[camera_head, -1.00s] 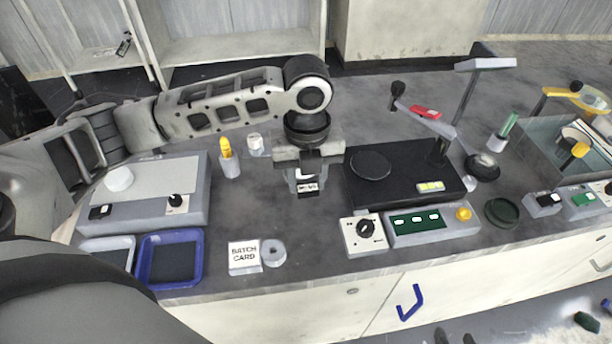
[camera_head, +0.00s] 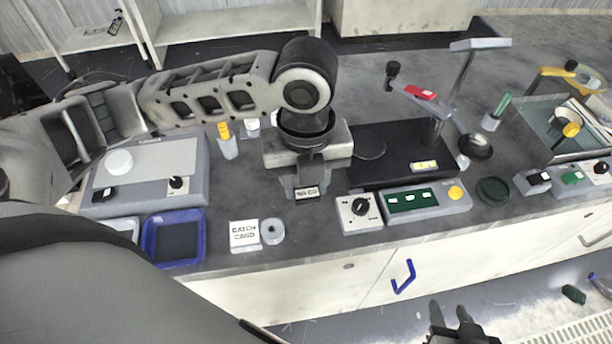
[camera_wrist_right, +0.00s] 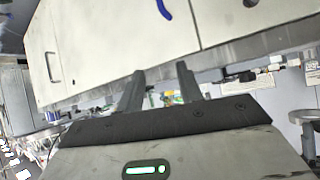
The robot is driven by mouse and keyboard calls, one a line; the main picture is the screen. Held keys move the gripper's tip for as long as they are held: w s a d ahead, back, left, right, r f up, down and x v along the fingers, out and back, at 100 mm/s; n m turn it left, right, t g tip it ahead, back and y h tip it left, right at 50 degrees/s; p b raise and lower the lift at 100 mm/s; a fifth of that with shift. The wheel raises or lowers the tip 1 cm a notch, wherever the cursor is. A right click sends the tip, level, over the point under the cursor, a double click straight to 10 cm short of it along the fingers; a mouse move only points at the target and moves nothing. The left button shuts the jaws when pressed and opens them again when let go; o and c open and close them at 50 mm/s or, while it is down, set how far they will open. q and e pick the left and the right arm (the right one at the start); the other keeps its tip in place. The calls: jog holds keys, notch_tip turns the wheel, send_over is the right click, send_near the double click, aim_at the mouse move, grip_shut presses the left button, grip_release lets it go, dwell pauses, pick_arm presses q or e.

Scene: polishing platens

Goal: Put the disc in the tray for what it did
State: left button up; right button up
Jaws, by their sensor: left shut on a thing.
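My left gripper (camera_head: 304,180) is over the middle of the bench, left of the black polishing machine, pointing down. It is shut on a small dark piece with a white label (camera_head: 306,192); the gripper hides most of it, so I cannot tell its shape. A blue tray (camera_head: 150,245) with a dark floor lies at the front left. A white tray (camera_head: 122,226) beside it is partly hidden by my arm.
The polishing machine (camera_head: 400,165) has control boxes (camera_head: 412,199) in front. A yellow-capped bottle (camera_head: 227,143) stands behind. A green dish (camera_head: 492,191) and glass tank (camera_head: 550,130) are right.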

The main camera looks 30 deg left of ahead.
aim_at(306, 188)
pick_arm(q)
jog(key=shift+r+p, duration=0.6)
jog(key=shift+p, duration=0.05)
jog(key=shift+r+p, duration=0.25)
jog(key=shift+p, duration=0.05)
jog(key=shift+r+p, duration=0.5)
jog(key=shift+p, duration=0.1)
jog(key=shift+r+p, duration=0.35)
jog(key=shift+p, duration=0.1)
pick_arm(e)
jog(key=shift+s+d+r, duration=0.15)
jog(key=shift+d+r, duration=0.1)
jog(key=shift+r, duration=0.2)
jog(key=shift+s+d+r, duration=0.1)
jog(key=shift+d+r, duration=0.1)
jog(key=shift+r, duration=0.2)
jog(key=shift+f, duration=0.1)
